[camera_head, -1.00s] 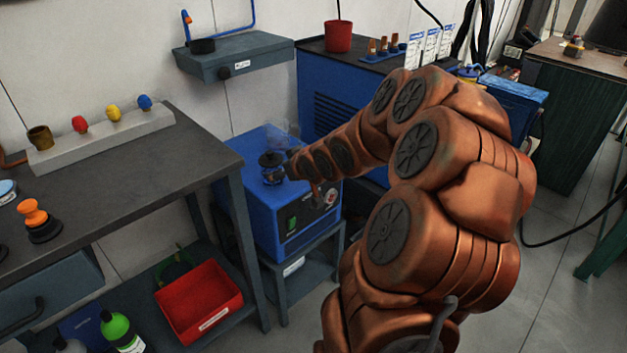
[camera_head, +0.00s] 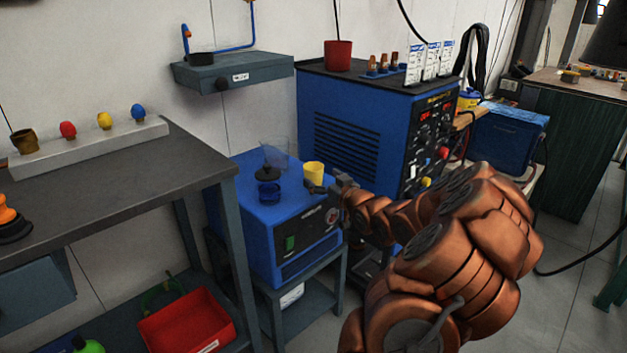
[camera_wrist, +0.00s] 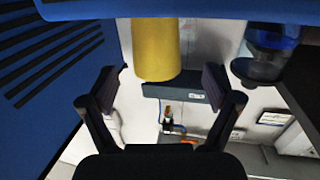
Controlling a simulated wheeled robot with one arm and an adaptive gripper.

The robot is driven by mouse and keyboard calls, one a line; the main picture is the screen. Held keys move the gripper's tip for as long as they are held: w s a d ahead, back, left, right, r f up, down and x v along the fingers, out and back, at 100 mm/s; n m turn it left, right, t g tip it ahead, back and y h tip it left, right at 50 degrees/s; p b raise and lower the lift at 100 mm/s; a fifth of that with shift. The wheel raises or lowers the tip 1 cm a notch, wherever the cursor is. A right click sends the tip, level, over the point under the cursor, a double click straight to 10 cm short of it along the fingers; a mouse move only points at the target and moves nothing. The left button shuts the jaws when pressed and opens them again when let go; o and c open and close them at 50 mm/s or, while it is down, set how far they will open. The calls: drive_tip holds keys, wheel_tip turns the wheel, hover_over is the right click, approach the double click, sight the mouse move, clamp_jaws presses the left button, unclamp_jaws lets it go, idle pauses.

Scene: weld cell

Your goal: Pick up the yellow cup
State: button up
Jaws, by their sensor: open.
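The yellow cup (camera_head: 314,171) stands upright on top of the small blue machine (camera_head: 258,213), near its right side. My gripper (camera_head: 328,188) is just right of the cup and level with it. In the wrist view, which is upside down, the yellow cup (camera_wrist: 154,48) lies ahead of the gap between my gripper's two open fingers (camera_wrist: 162,84).
A blue see-through cup (camera_head: 268,192) with a dark part above it stands left of the yellow cup. A large blue welder (camera_head: 350,125) stands behind. A dark workbench (camera_head: 110,180) is at the left, and a grey wall shelf (camera_head: 232,72) hangs above.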

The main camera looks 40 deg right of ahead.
sight(319, 177)
drive_tip(key=shift+w+d+f+b, duration=0.2)
drive_tip(key=shift+w+f, duration=0.05)
drive_tip(key=shift+w, duration=0.3)
drive_tip(key=shift+w+d+f+b, duration=0.15)
drive_tip(key=shift+w+f+b, duration=0.05)
drive_tip(key=shift+w, duration=0.4)
drive_tip(key=shift+w+d+f+b, duration=0.2)
drive_tip(key=shift+w+f, duration=0.05)
drive_tip(key=shift+w, duration=0.3)
drive_tip(key=shift+x, duration=0.85)
drive_tip(key=shift+r, duration=0.1)
drive_tip(key=c, duration=1.2)
drive_tip(key=shift+r, duration=0.1)
wheel_tip(319, 177, up, 4)
drive_tip(key=shift+f+p, duration=0.2)
drive_tip(key=shift+p, duration=0.55)
drive_tip(key=s+a+r+b, duration=0.1)
drive_tip(key=s+a+b, duration=0.6)
drive_tip(key=s+a, duration=0.3)
drive_tip(key=shift+v, duration=0.95)
